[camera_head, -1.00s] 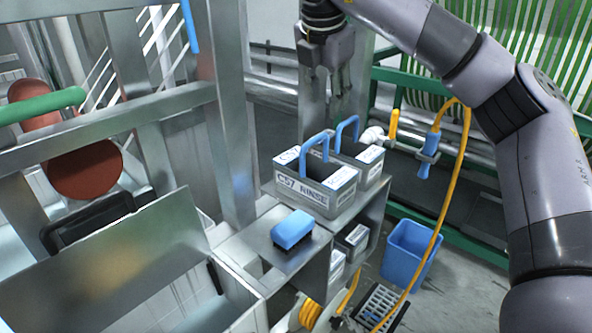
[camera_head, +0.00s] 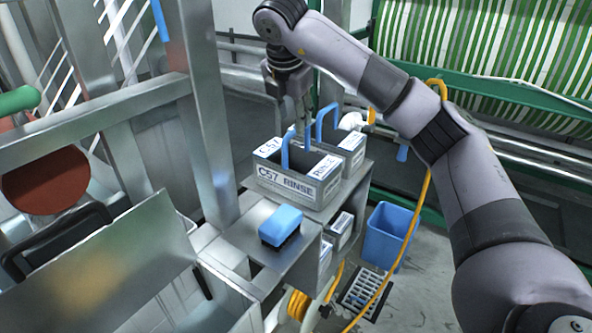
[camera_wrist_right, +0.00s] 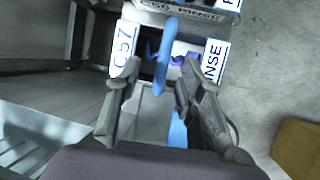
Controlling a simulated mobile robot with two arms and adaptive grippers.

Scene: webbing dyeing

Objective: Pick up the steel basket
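A grey steel basket (camera_head: 312,190) labelled "C57 RINSE", with an upright blue handle (camera_head: 284,155), stands on a metal shelf. A similar steel basket (camera_head: 354,155) with a blue handle (camera_head: 320,122) stands just behind it. My right gripper (camera_head: 302,128) points down above the baskets, close to the handles. In the right wrist view its fingers (camera_wrist_right: 160,95) are apart, and a blue handle (camera_wrist_right: 165,60) shows between them; I cannot tell if they touch it. My left gripper is not in view.
A blue brush-like block (camera_head: 281,224) sits on the metal shelf (camera_head: 245,236) in front of the baskets. Smaller labelled boxes (camera_head: 339,230) stand on the level below. A blue bin (camera_head: 388,236) and yellow hose (camera_head: 420,215) are right. A steel post (camera_head: 203,120) stands left.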

